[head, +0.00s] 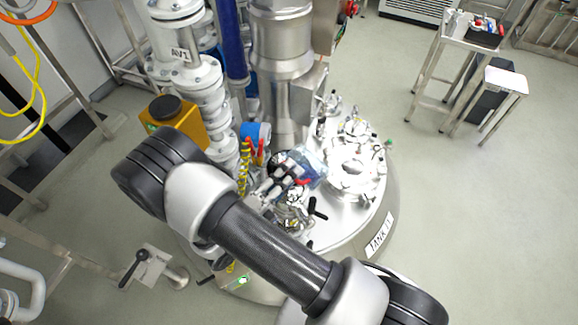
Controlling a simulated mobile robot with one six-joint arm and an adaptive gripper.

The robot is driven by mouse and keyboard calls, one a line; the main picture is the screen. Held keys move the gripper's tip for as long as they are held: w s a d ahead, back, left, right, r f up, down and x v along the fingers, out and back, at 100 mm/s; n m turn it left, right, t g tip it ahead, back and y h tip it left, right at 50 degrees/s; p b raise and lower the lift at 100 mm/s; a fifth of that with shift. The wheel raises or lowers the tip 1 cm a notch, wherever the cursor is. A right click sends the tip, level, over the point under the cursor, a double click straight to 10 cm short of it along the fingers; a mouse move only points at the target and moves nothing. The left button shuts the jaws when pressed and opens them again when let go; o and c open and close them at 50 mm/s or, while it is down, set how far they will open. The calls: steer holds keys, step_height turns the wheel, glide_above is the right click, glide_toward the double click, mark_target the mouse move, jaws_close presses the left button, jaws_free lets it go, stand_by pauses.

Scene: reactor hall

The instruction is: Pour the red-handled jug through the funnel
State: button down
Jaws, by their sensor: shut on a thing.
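A clear, bluish jug (311,167) with a bit of red at its handle (303,182) is above the top of the tank, left of the round open-looking port. My gripper (292,178) is shut on the jug at its handle side. The jug looks tilted, but its spout and contents are too small to make out. I cannot pick out the funnel; it may be hidden behind the jug, my gripper or the fittings.
The tank top (345,205) carries a round flanged port (354,174), clamps and valves with black handles. Thick steel pipes (280,50) and a yellow actuator (174,120) stand close on the left. A steel cart (465,45) stands far right; the floor between is clear.

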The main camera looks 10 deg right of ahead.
steer(key=shift+w+a+f+n+t, duration=0.2)
steer(key=shift+w+f+n+t, duration=0.15)
steer(key=shift+n, duration=0.45)
stand_by(0.4)
steer(key=shift+w+a+r+n+t+y+p, duration=0.15)
steer(key=shift+w+r+n+t+y+p, duration=0.15)
steer(key=shift+n+p, duration=0.3)
steer(key=shift+w+a+r+n+t+y+p, duration=0.15)
steer(key=shift+n+t+y+p, duration=0.1)
steer(key=shift+n+p, duration=0.35)
